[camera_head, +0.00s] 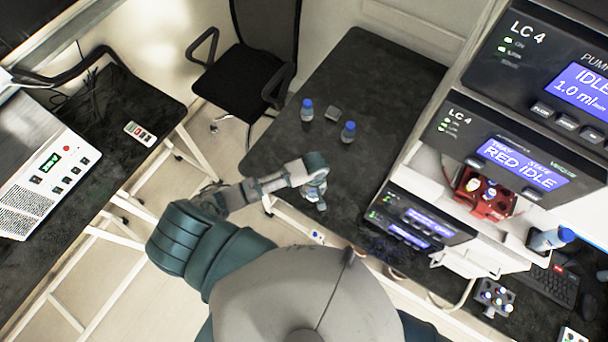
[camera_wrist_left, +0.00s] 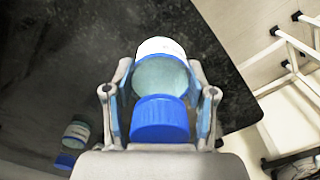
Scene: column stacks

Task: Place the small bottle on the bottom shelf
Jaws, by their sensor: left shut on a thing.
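My left gripper (camera_head: 316,190) is over the near edge of the dark table (camera_head: 375,85). In the left wrist view the left gripper (camera_wrist_left: 160,105) is shut around a small bottle (camera_wrist_left: 160,75) with a blue cap (camera_wrist_left: 160,120), a pale body and a white band. In the head view the gripper mostly hides this bottle. The instrument stack (camera_head: 480,150) is to the right, with a red tray of vials (camera_head: 485,193) in a middle opening and a lower unit (camera_head: 415,222) beneath. I cannot tell which level is the bottom shelf. My right gripper is not in view.
Two blue-capped bottles (camera_head: 307,110) (camera_head: 348,132) stand on the table beside a small grey block (camera_head: 332,114). Another bottle (camera_head: 550,238) stands by the stack. A vial rack (camera_head: 493,297) and keyboard (camera_head: 548,288) are lower right. A black chair (camera_head: 250,75) is behind.

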